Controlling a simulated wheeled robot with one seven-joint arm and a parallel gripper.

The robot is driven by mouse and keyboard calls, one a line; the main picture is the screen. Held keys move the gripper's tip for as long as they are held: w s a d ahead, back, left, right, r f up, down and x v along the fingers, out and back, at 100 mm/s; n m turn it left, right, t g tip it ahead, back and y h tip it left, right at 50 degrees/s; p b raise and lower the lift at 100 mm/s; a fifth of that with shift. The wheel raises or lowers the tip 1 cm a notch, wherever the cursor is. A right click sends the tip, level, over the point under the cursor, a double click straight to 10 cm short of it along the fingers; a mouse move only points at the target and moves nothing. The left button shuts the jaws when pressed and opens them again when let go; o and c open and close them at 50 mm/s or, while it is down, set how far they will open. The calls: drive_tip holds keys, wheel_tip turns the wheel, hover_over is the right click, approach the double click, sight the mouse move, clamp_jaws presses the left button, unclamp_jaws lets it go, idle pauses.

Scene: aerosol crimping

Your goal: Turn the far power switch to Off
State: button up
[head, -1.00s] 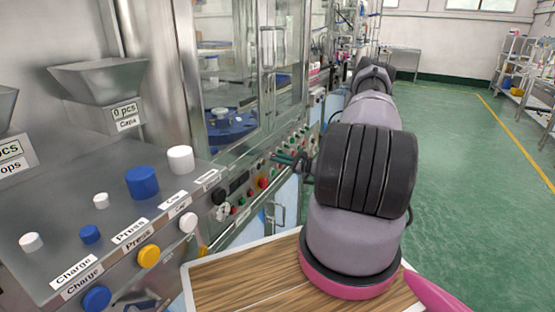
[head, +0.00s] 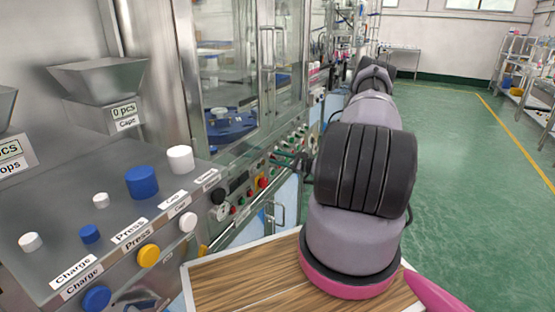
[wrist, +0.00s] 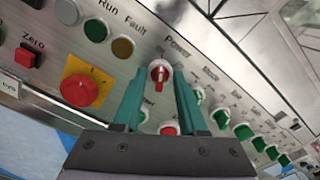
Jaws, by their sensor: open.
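The power switch (wrist: 159,71) is a red knob with a pale pointer mark, under the word "Power" on a tilted-looking metal panel in the wrist view. My gripper (wrist: 158,84) is open, with its teal fingers on either side of the knob. Whether the fingertips touch it I cannot tell. In the head view my gripper (head: 288,158) is a small dark green shape beside the far machine's control panel (head: 240,191). The switch itself cannot be made out there, and my arm covers part of that area.
A red knob on a yellow plate (wrist: 80,91) sits left of the switch in the wrist view. The near button panel (head: 120,215) stands at left in the head view.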

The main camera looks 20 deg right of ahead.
drive_tip(key=v, duration=1)
drive_tip(key=shift+s+d, duration=0.2)
drive_tip(key=shift+s, duration=0.1)
drive_tip(key=s+a+r+n+g, duration=0.2)
drive_tip(key=a+r+n+g, duration=0.3)
drive_tip(key=r, duration=0.4)
drive_tip(key=s+a+r+n+g+h, duration=0.1)
drive_tip(key=s+a+r+n+g, duration=0.15)
drive_tip(key=a+r, duration=0.55)
drive_tip(key=s+a+r+n+g, duration=0.1)
drive_tip(key=a+r+n+g, duration=0.35)
drive_tip(key=r, duration=0.55)
drive_tip(key=s+a+r+n+t+h, duration=0.2)
drive_tip(key=s+a+r+n+h, duration=0.1)
drive_tip(key=s+r, duration=0.6)
drive_tip(key=s+a+r+n+t+h, duration=0.3)
drive_tip(key=s+r, duration=0.6)
drive_tip(key=s, duration=0.4)
drive_tip(key=shift+s+a+h, duration=0.3)
drive_tip(key=shift+a+h, duration=0.25)
drive_tip(key=shift+h, duration=0.45)
drive_tip(key=shift+r, duration=0.15)
